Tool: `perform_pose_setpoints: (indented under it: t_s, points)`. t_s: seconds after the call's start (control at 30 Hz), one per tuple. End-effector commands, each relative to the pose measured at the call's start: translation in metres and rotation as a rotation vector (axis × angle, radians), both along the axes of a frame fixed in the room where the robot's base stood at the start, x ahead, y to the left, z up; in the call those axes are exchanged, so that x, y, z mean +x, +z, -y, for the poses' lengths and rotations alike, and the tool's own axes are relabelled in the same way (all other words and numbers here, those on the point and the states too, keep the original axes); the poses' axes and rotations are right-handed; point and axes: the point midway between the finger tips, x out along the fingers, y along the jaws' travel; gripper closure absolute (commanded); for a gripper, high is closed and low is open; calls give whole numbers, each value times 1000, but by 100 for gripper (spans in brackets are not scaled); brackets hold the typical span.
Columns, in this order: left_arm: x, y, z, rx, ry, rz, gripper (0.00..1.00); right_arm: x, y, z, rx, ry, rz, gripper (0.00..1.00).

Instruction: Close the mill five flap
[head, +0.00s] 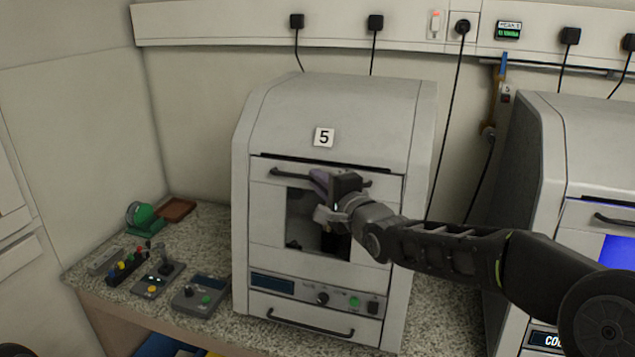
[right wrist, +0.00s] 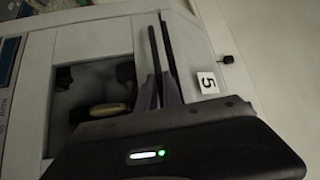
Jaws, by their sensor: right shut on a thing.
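Mill five is a light grey cabinet (head: 335,110) with a "5" label (head: 324,137), in the middle of the head view. Its front flap (head: 267,210) is upright, with a window (head: 302,235) and a dark bar handle (head: 290,175) near the top. A dark gap runs along the flap's top edge; I cannot tell how far the flap stands out. My right gripper (head: 321,182) is shut on the handle, and its wrist hides part of the flap. In the right wrist view the purple fingers (right wrist: 160,88) are at the handle (right wrist: 153,48). My left gripper is not in view.
Below the flap are a control panel (head: 322,297) and a lower handle (head: 300,322). Small control boxes (head: 200,294) stand on the speckled counter (head: 215,225) to the left. Another grey machine (head: 590,140) with a handle stands close on the right.

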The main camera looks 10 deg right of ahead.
Motion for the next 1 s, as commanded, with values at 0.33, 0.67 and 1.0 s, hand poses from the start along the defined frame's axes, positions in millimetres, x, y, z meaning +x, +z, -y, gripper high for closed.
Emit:
perform_pose_setpoints:
  t_s: [0.33,0.67,1.0]
  points:
    - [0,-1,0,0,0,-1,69,0,1,4,1,-7,4,78]
    - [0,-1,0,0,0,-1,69,0,1,2,0,-4,4,68]
    - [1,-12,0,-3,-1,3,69,-27,-1,9,-1,-5,5,68]
